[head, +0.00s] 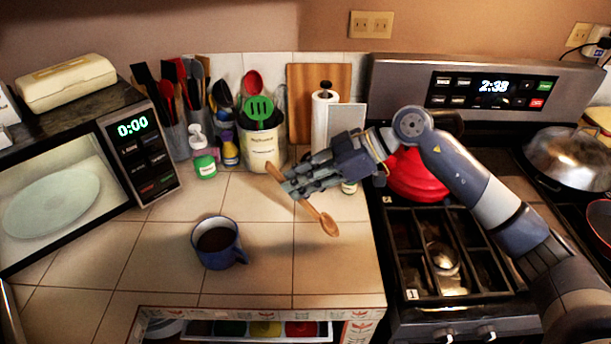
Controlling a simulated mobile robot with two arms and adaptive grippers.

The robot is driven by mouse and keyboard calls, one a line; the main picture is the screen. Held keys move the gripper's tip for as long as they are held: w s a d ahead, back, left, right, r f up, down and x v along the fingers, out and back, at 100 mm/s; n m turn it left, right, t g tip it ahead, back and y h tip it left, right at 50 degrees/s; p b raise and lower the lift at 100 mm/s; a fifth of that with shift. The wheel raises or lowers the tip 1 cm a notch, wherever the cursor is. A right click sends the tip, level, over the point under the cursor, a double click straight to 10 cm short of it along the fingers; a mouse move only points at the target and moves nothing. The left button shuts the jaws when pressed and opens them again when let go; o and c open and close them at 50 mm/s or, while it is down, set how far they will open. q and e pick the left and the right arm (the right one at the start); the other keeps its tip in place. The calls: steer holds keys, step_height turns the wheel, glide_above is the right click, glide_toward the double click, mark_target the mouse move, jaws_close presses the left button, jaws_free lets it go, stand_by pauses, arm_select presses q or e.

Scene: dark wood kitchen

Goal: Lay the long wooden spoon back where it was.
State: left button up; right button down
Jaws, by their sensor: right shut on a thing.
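The long wooden spoon (328,222) is in my right gripper (288,187), over the tiled counter. Its bowl end points down and to the right, and its handle end sticks out past the fingers at upper left. The fingers are shut around the handle and hide part of it. I cannot tell whether the spoon's bowl touches the counter. The left gripper is not in the head view.
A blue mug (216,246) with dark contents stands on the counter (320,275). A utensil crock (263,150), bottles and a paper towel roll (323,118) line the back. A microwave (80,175) is at left, the stove with a red pot (415,180) at right.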

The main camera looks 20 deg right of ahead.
steer(key=w+d+f+p, duration=0.2)
steer(key=w+f, duration=0.2)
steer(key=shift+w+d, duration=0.15)
steer(key=shift+d, duration=0.05)
stand_by(0.3)
steer(key=shift+f, duration=0.1)
steer(key=c, duration=1.5)
jaws_free()
steer(key=shift+f, duration=0.1)
